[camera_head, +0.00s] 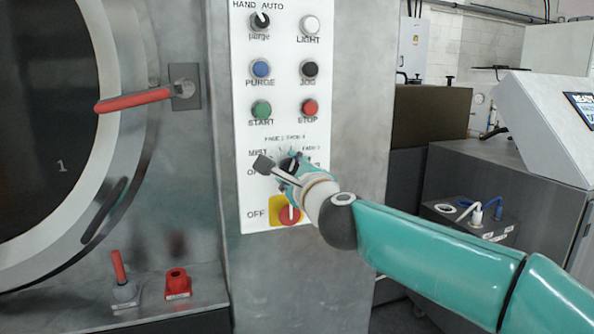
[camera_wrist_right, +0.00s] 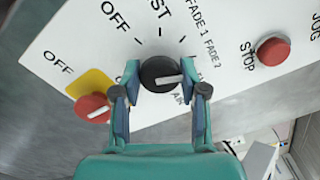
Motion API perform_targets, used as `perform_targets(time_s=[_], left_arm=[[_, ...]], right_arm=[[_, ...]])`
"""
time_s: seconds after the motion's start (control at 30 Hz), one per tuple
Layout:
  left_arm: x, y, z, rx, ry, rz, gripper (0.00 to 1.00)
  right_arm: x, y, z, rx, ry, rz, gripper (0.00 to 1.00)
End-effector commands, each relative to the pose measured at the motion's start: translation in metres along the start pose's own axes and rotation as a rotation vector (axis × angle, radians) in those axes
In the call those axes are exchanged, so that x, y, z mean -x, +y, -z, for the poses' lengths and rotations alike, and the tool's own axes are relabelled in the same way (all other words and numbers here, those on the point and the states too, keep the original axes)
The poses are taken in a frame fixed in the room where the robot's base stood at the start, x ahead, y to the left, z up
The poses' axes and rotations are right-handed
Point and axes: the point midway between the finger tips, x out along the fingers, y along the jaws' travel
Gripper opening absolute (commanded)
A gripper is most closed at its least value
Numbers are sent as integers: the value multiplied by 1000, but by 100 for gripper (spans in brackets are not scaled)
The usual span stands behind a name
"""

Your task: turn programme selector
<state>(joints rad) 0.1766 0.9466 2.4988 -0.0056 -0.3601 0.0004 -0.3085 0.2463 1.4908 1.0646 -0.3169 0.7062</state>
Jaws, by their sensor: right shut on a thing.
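The programme selector (camera_wrist_right: 159,70) is a round black knob with a white pointer line, on the white control panel (camera_head: 284,110). In the wrist view its pointer lies nearly level, with its right end towards a label partly hidden by a finger. My right gripper (camera_wrist_right: 160,88) has one finger on each side of the knob and is shut on it. In the head view the right gripper (camera_head: 281,172) is at the lower part of the panel and hides most of the selector and some labels. My left gripper is not in view.
Green START (camera_head: 261,109) and red STOP (camera_head: 309,107) buttons are above. A red-handled door latch (camera_head: 135,100) sticks out at left beside the round door.

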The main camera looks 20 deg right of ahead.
Motion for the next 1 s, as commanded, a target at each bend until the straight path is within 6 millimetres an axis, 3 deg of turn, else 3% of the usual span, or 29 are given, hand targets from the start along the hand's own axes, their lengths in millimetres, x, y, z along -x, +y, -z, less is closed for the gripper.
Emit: perform_targets(time_s=[0.13,0.17,0.3,0.73,1.0], left_arm=[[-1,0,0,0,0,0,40],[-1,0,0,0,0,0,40],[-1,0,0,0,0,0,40],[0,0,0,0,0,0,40],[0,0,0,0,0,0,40]], right_arm=[[-1,7,4,0,9,-11,8],[-1,7,4,0,9,-11,48],[-1,6,3,1,6,-9,68],[7,1,1,1,2,-3,68],[52,1,1,0,0,-4,68]])
